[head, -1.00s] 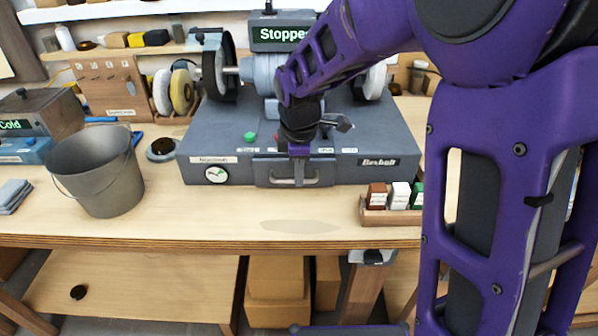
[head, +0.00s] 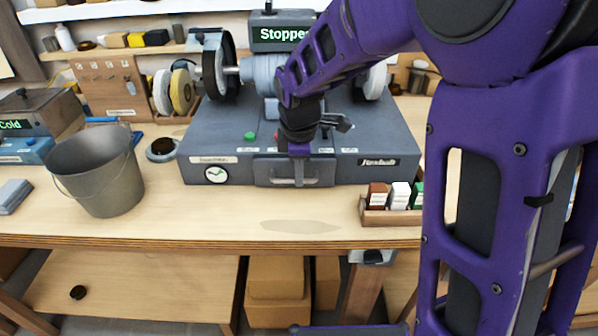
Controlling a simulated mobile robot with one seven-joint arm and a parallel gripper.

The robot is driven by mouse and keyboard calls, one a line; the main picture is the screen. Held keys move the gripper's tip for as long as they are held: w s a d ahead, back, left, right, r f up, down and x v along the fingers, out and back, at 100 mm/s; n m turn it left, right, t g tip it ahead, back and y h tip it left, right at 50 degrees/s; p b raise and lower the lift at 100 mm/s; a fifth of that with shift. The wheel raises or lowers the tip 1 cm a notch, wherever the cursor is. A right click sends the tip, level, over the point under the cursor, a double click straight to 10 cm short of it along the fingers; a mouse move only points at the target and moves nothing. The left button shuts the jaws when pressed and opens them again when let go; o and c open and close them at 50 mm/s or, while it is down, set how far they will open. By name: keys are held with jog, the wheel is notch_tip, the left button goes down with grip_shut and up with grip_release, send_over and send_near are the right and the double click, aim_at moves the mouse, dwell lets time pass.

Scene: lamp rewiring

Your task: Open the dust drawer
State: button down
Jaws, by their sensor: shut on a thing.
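My gripper (head: 299,175) points down in front of the drawer and is shut on the drawer's handle (head: 279,182). The fingers cover part of the handle, and my purple arm hides part of the machine above. The machine's display (head: 280,34) reads "Stopped", partly hidden by my arm.
A grey bucket (head: 98,175) stands on the bench at left. A small wooden tray (head: 374,216) with coloured blocks stands right of the drawer, near the bench edge (head: 200,240). The bench top in front of the drawer is clear.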

jog(key=s, duration=1.1)
jog(key=shift+r, duration=0.1)
jog(key=shift+w, duration=0.1)
jog(key=c, duration=1.2)
grip_release()
jog(key=shift+o, duration=0.2)
